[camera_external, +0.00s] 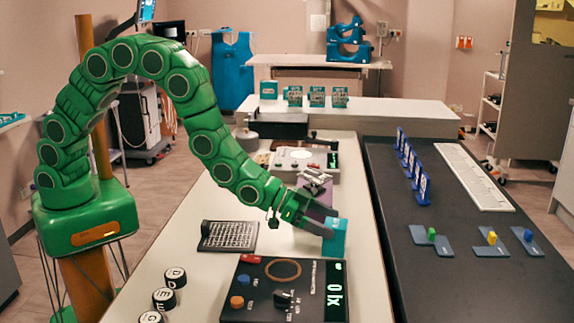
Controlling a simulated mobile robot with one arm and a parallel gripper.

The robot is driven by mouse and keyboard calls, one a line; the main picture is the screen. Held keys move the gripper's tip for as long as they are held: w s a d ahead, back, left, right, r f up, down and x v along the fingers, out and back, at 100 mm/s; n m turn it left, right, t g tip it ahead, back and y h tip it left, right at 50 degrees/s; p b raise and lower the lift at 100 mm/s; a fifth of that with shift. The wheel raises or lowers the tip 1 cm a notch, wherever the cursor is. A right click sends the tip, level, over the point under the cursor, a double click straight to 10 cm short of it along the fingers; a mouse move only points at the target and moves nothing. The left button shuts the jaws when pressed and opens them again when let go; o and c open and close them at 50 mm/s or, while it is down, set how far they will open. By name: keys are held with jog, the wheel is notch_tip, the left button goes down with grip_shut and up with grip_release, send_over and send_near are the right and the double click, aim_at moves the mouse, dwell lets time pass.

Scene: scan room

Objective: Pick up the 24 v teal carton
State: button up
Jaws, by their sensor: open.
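A teal carton (335,239) stands on the white bench, just behind the dark box with the display. My gripper (325,224) is open and comes down from the upper left at the carton's top left. One dark finger overlaps the carton's near side in the picture; I cannot tell whether it touches. The carton's left part is hidden by the gripper, and no voltage label is legible on it.
A dark instrument box (256,300) with a ring, knobs and display lies in front of the carton. A keypad panel (228,236) lies to its left. A metal device (314,183) stands behind the gripper. The dark bench (440,285) on the right has free room.

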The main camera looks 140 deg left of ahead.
aim_at(342, 234)
jog(key=shift+w+a+f, duration=0.25)
jog(key=shift+w+f, duration=0.4)
jog(key=shift+w, duration=0.05)
jog(key=shift+x, duration=1.75)
jog(key=shift+d+f, duration=0.1)
jog(key=shift+d, duration=0.05)
jog(key=shift+c, duration=0.4)
jog(key=c, duration=1)
